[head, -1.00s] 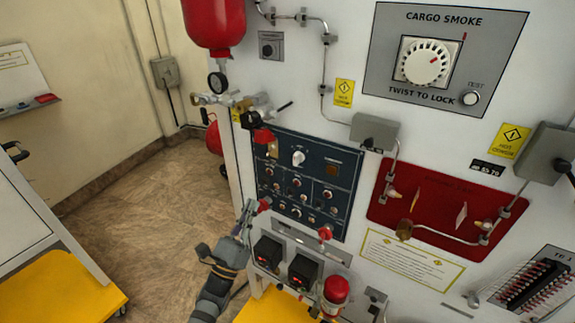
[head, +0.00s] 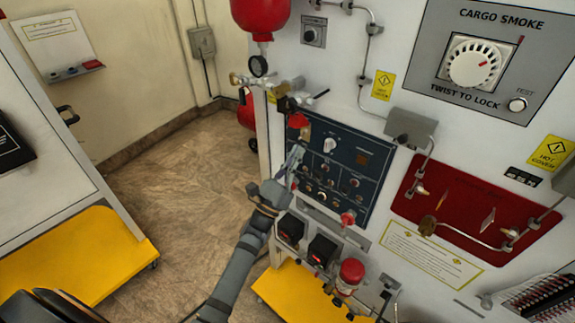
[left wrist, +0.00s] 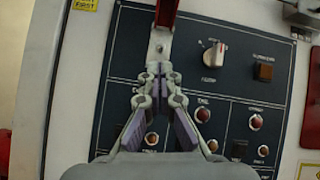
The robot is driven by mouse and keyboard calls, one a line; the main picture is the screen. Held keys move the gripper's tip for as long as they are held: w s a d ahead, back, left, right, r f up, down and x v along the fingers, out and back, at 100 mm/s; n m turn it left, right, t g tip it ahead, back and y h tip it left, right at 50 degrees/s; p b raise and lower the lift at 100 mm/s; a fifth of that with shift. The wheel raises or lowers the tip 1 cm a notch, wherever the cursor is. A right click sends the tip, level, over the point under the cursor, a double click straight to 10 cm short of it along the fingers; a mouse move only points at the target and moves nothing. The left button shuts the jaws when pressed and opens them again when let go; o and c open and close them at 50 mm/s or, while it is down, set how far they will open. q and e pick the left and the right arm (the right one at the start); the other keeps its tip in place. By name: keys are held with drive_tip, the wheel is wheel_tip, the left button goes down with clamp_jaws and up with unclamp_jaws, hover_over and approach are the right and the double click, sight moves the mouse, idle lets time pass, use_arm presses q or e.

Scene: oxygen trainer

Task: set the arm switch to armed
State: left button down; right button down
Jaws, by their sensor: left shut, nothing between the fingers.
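The dark blue control panel (head: 345,165) is on the front of the white trainer. A red switch guard (head: 298,120) stands out at its upper left corner and looks raised; it also shows at the top of the left wrist view (left wrist: 166,12). Below the guard is a pale switch plate (left wrist: 159,42); the lever's position cannot be made out. My left gripper (head: 297,152) is shut and empty, pointing up the panel. In the left wrist view its fingertips (left wrist: 158,70) are just below the plate; I cannot tell whether they touch it. My right gripper is out of view.
A white rotary knob (left wrist: 214,54) and a square amber button (left wrist: 263,72) lie right of the switch. Black boxes (head: 291,228) and a red knob (head: 348,218) stick out below the panel. Valves (head: 285,100) jut out above. Open floor (head: 190,165) lies left.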

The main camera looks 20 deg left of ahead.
use_arm(q)
drive_tip(key=shift+x, duration=0.85)
